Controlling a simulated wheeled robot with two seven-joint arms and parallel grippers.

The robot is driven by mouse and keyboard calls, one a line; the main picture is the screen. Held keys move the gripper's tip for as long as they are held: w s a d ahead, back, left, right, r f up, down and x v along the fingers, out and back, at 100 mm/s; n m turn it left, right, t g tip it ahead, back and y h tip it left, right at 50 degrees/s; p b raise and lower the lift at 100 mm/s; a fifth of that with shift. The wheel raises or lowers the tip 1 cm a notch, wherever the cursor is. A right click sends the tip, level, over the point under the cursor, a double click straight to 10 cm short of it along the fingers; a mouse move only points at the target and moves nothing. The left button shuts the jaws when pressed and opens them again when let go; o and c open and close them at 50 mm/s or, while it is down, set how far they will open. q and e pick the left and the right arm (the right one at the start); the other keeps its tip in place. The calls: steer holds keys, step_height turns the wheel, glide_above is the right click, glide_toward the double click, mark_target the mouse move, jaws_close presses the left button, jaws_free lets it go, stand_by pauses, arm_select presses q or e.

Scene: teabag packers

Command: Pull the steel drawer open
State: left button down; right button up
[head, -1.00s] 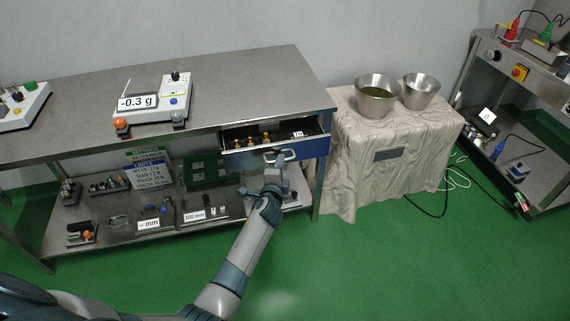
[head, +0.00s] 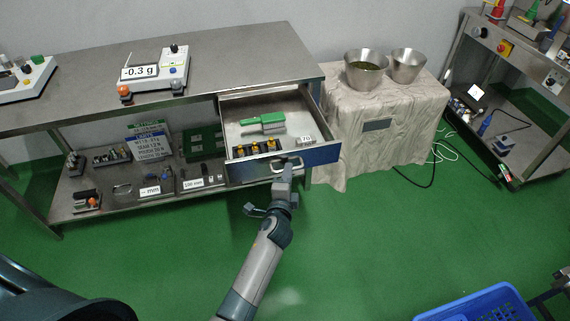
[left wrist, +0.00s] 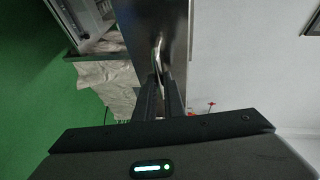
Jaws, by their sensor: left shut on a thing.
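The steel drawer (head: 302,101) under the bench top stands well open in the head view. It holds a green-handled tool (head: 263,124), a row of dark pieces with yellow tops (head: 257,147) and a small label reading 70. Its front carries a curved metal handle (head: 279,167). My left gripper (head: 287,168) is at this handle and is shut on it. In the left wrist view the handle (left wrist: 157,46) runs down between the two fingers (left wrist: 160,92). My right gripper is in neither view.
The steel bench (head: 215,62) carries a scale (head: 154,74) reading -0.3 g. A cloth-covered stand (head: 398,110) with two metal bowls is close to the drawer's right. A blue crate (head: 480,306) is at the lower right. Green floor in front is clear.

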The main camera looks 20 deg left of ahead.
arm_select(q)
steer(key=shift+s+d, duration=0.15)
steer(key=shift+s, duration=0.2)
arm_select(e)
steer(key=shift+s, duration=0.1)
arm_select(q)
steer(key=c, duration=1.8)
jaws_free()
steer(key=shift+c, duration=0.2)
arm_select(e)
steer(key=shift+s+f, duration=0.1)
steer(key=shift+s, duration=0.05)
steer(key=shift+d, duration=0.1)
